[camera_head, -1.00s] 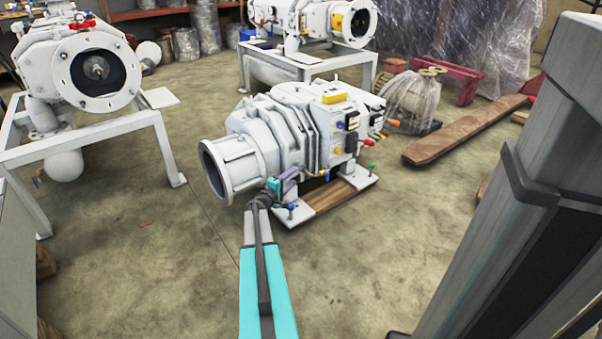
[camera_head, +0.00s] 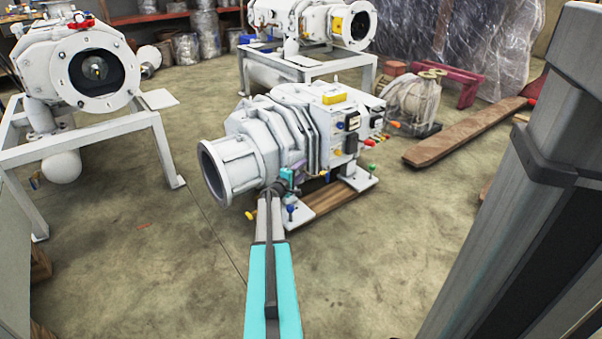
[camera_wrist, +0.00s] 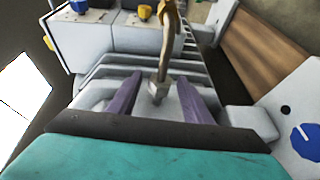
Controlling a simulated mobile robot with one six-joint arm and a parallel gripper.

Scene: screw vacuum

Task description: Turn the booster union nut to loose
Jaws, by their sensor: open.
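The white vacuum pump (camera_head: 290,135) sits on a low base in the middle of the head view. My gripper (camera_wrist: 159,98) is open, its two purple fingers apart and pointed at the pump's side. In the head view my gripper (camera_head: 291,176) is small beside the pump's near lower side, and the nut cannot be made out.
A blue knob (camera_wrist: 304,140) is at the right of the wrist view. A wooden plank (camera_head: 330,197) lies under the pump's base. Other white pumps on frames (camera_head: 85,150) stand behind and left. Bare floor (camera_head: 180,260) lies in front.

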